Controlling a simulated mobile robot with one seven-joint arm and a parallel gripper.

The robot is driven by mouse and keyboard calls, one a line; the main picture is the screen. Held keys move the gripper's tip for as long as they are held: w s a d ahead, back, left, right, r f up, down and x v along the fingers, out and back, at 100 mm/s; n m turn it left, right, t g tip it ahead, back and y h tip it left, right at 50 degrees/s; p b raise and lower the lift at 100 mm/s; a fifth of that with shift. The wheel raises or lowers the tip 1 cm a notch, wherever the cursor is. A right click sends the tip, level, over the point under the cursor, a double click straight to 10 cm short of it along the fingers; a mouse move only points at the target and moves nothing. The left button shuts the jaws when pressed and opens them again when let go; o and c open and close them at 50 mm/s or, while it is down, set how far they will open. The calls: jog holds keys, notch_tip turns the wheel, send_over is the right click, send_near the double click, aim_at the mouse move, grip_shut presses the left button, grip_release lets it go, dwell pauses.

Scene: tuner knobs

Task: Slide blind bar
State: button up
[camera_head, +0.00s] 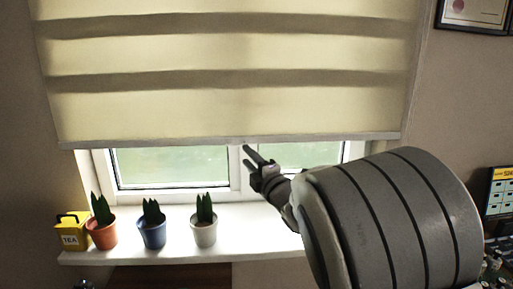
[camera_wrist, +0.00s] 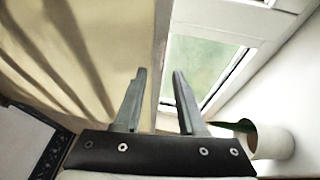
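The pale blind (camera_head: 235,108) hangs partly lowered over the window, with the grey blind bar (camera_head: 150,144) along its bottom edge. My gripper (camera_head: 247,155) is at the bar's lower edge, near the middle of the window. In the wrist view, my gripper (camera_wrist: 160,74) is open, with two dark fingers apart and nothing gripped. The bar (camera_wrist: 160,50) runs upright in that picture through the gap between the fingertips, with the blind (camera_wrist: 90,50) on its left. I cannot tell whether the fingertips reach around the bar or touch it.
The white sill (camera_head: 180,247) holds a yellow tea tin (camera_head: 70,232) and potted plants in a terracotta pot (camera_head: 102,234), a blue pot (camera_head: 152,234) and a white pot (camera_head: 203,233). The white pot (camera_wrist: 270,142) is right of the fingers in the wrist view. The window (camera_head: 170,167) is behind.

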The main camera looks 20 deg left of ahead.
jog(key=x, duration=0.6)
jog(key=shift+a, duration=0.3)
jog(key=shift+w, duration=0.1)
grip_shut()
dwell(1.1)
